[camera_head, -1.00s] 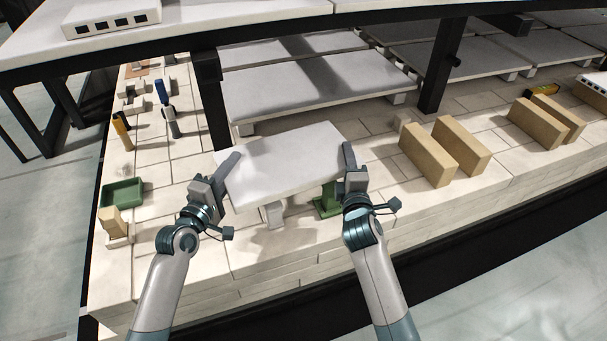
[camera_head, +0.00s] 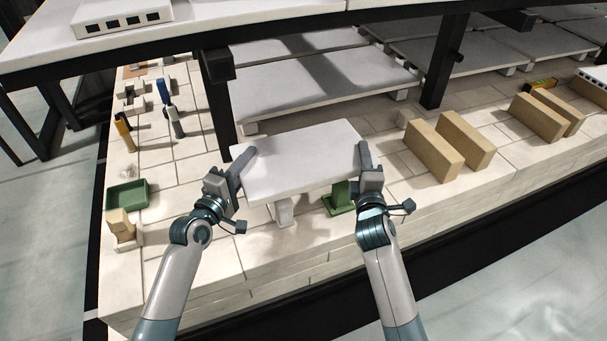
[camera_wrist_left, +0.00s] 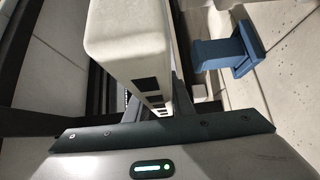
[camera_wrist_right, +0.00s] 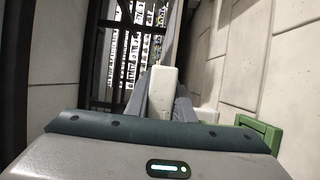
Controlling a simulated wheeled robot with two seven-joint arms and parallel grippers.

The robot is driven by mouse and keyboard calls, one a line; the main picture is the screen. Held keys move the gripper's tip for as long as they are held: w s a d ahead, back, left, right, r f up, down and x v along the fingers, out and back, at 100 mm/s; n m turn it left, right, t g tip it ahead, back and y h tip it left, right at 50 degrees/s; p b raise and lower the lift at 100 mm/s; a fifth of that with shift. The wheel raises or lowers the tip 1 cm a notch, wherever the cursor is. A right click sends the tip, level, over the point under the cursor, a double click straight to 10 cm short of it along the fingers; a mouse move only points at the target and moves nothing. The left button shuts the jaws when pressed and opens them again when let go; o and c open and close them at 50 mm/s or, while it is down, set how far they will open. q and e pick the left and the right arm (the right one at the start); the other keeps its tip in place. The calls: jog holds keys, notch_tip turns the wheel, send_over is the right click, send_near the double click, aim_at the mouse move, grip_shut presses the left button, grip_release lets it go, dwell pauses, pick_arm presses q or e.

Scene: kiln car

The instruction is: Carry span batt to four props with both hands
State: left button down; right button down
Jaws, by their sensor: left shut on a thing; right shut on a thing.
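The span batt (camera_head: 300,160), a pale flat slab, is held roughly level above the brick deck. My left gripper (camera_head: 236,165) is shut on its left end and my right gripper (camera_head: 366,165) on its right end. In the left wrist view the batt (camera_wrist_left: 128,45) runs between the fingers, with dark square openings along its edge. The right wrist view shows its pale end (camera_wrist_right: 162,90). A pale prop (camera_head: 284,214) and a green prop (camera_head: 340,198) show below the near edge. A blue prop (camera_wrist_left: 232,52) shows in the left wrist view. Contact with the props cannot be told.
A dark post (camera_head: 217,105) and low pale shelves (camera_head: 320,82) stand behind the batt. Tan bricks (camera_head: 434,150) stand to the right. A green tray (camera_head: 127,194) and small tools are at the left. A slab with square openings (camera_head: 122,18) lies on the upper shelf.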

pick_arm(q)
jog(key=shift+r, duration=0.3)
pick_arm(e)
jog(key=shift+r, duration=0.3)
